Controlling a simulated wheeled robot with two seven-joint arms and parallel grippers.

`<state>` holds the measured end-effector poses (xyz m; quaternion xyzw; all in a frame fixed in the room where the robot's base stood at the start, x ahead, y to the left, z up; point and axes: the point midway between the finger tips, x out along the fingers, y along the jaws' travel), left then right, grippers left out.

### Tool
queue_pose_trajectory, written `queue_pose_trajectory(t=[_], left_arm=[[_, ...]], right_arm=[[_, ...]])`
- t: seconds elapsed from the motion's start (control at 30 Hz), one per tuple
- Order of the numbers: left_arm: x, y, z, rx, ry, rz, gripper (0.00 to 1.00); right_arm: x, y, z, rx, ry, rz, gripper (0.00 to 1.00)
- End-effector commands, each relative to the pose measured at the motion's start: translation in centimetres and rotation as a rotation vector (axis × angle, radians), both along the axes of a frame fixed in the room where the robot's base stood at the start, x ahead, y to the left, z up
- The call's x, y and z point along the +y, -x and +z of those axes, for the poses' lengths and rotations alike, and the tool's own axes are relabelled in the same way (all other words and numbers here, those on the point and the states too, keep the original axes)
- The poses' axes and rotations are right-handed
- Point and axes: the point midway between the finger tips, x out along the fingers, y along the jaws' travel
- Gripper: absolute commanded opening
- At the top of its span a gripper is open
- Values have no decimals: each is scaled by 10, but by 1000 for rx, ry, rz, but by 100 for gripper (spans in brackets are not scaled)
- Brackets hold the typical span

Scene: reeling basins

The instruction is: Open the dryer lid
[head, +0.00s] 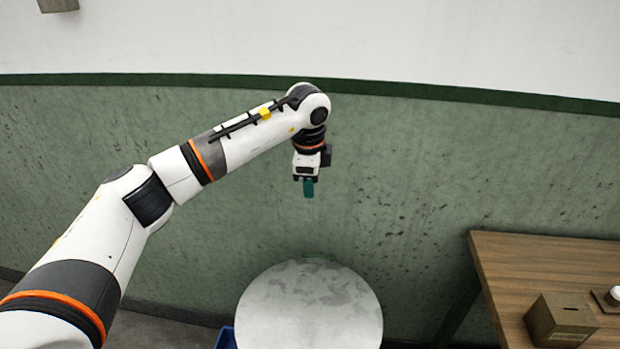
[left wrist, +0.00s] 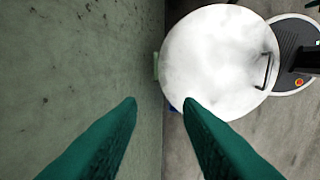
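The dryer's round pale grey-white lid (head: 310,308) is at the bottom centre of the head view, seen from above and lying flat. It also shows in the left wrist view (left wrist: 210,62), where a dark bar handle (left wrist: 264,71) stands near its right edge. The handle is not visible in the head view. My left gripper (head: 309,188) points down in front of the green wall, above and beyond the lid. Its two green fingers (left wrist: 160,104) are apart with nothing between them, and are clear of the lid and handle. My right gripper is in neither view.
A wooden table (head: 545,265) with a brown box (head: 562,320) on it stands at the right. A blue container edge (head: 226,338) shows beside the dryer at lower left. The green wall (head: 420,200) is close behind the dryer.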

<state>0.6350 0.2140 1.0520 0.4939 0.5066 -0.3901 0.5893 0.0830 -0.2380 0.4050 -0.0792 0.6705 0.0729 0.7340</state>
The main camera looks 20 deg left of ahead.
Motion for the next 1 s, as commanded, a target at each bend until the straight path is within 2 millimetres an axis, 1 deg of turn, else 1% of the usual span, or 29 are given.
queue_pose_trajectory(t=[0.23, 0.27, 0.4, 0.47, 1.0], left_arm=[[0, 0, -1, 0, 0, 0, 32], [0, 0, -1, 0, 0, 0, 31], [0, 0, -1, 0, 1, 0, 8], [0, 0, -1, 0, 1, 0, 0], [0, 0, -1, 0, 1, 0, 0]], right_arm=[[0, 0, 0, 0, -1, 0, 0], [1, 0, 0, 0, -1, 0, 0], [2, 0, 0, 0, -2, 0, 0], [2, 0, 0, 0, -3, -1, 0], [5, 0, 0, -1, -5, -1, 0]])
